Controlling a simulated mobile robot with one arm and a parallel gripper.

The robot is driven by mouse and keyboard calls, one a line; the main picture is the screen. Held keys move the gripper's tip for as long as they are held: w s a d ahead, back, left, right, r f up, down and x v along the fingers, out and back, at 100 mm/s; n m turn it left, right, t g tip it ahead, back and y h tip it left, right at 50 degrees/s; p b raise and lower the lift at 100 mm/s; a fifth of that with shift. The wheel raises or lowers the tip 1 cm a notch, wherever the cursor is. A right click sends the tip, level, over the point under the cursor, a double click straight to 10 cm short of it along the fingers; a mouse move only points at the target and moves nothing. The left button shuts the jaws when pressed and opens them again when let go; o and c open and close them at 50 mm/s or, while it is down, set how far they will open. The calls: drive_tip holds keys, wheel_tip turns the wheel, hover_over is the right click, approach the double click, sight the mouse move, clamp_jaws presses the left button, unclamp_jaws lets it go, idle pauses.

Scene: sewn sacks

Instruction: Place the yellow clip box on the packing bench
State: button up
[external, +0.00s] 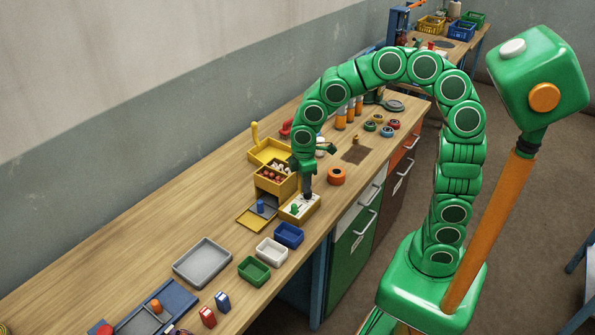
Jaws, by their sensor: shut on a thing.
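A small yellow box (299,209) with a pale top and a green knob is on or just above the wooden packing bench (130,240); I take it as the yellow clip box. My gripper (307,194) points down at its far right part, shut, with its fingertips touching or overlapping the box top. The exact grip is too small to tell, and I cannot tell whether the box's underside touches the bench.
A yellow compartment box (277,187) with small parts stands close left, by a yellow tray (255,217) holding a blue piece. Blue (289,235), white (271,252) and green (254,270) bins lie in front. An orange ring (336,177) is to the right.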

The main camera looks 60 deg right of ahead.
drive_tip(key=s+a+n, duration=0.2)
drive_tip(key=s+a, duration=0.2)
drive_tip(key=a, duration=0.5)
drive_tip(key=s+a+n, duration=0.3)
drive_tip(key=s+a, duration=0.1)
drive_tip(key=a, duration=0.5)
drive_tip(key=s+a+n, duration=0.2)
drive_tip(key=s+a, duration=0.2)
drive_tip(key=a, duration=0.4)
hover_over(238, 294)
drive_tip(key=shift+s+f, duration=0.15)
drive_tip(key=shift+f, duration=6.3)
drive_tip(key=shift+f, duration=0.1)
drive_tip(key=o, duration=1)
drive_tip(key=shift+o, duration=0.2)
